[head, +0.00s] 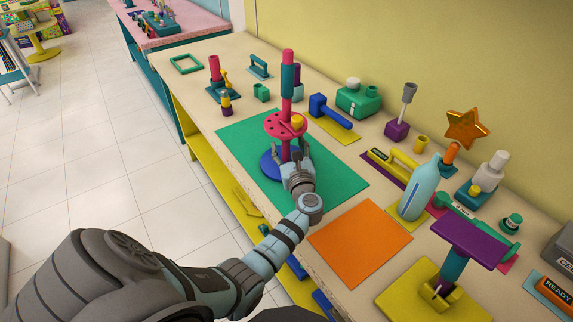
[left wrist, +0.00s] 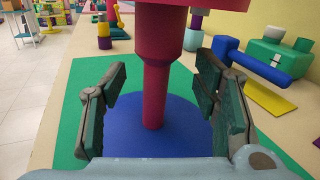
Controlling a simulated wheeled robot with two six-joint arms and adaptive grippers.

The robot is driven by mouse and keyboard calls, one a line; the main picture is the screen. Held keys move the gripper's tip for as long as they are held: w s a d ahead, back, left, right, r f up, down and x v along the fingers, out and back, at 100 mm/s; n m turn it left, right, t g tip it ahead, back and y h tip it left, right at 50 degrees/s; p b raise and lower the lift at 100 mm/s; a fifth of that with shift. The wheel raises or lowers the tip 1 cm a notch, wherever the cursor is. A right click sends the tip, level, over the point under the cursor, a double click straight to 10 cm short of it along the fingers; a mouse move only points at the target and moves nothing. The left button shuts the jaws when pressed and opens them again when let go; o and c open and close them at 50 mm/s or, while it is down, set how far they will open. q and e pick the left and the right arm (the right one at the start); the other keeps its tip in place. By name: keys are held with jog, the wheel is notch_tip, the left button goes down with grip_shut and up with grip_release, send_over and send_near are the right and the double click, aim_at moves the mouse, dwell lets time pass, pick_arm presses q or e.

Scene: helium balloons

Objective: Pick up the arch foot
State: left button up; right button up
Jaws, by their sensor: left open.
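What looks like the arch foot is a round blue base (head: 268,166) with a crimson post, standing upright on a green mat (head: 235,138). A crimson disc (head: 273,127) with holes and a yellow piece sits partway up the post, with a teal section (head: 287,80) above. My left gripper (head: 291,152) is open, low at the post, below the disc. In the left wrist view, the post (left wrist: 154,95) stands between the open fingers (left wrist: 162,80), with gaps on both sides. The blue base (left wrist: 150,130) shows below. My right gripper is not in view.
An orange mat (head: 360,243) lies bare to the right of the green one. A purple-topped stand (head: 468,240) on yellow is at the front right.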

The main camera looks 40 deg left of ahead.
aim_at(289, 91)
pick_arm(q)
jog(key=shift+w+a+f, duration=0.3)
jog(key=shift+w+a, duration=0.5)
jog(key=shift+a, duration=0.05)
jog(key=shift+s+r, duration=0.2)
jog(key=c, duration=0.6)
grip_shut()
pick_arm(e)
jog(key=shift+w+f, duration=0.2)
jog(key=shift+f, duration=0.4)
pick_arm(q)
jog(key=shift+r, duration=0.2)
jog(key=shift+r, duration=0.1)
jog(key=shift+w+r, duration=0.1)
jog(key=shift+r, duration=0.2)
notch_tip(289, 91, up, 17)
jog(key=p, duration=0.6)
jog(key=shift+a, duration=0.1)
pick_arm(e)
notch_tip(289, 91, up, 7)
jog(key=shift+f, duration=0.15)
